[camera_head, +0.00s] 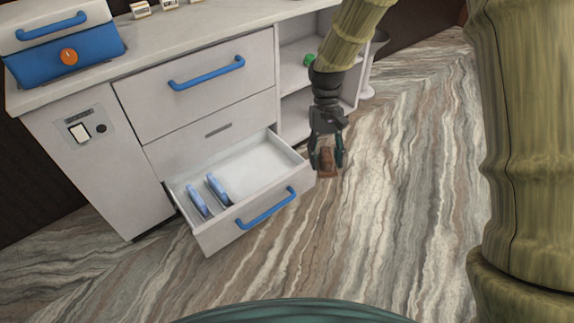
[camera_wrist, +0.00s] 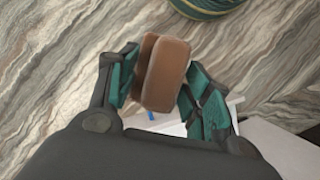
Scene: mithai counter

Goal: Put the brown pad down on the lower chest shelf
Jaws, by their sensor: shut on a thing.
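The brown pad (camera_wrist: 165,75) is a small block with rounded corners. My gripper (camera_wrist: 155,95) is shut on it, with a teal finger on each side in the wrist view. In the head view the brown pad (camera_head: 327,162) hangs in my gripper (camera_head: 326,152) over the floor, just right of the open drawer's front. The open shelves of the chest stand behind the gripper; the lower shelf (camera_head: 291,122) shows partly, left of my arm. The rest of it is hidden behind my arm and the drawer.
An open lower drawer (camera_head: 262,160) with a blue handle sticks out and holds blue-white packets (camera_head: 217,188). A green item (camera_head: 309,59) sits on the upper shelf. A blue and white box (camera_head: 62,45) stands on the counter. The striped floor is clear.

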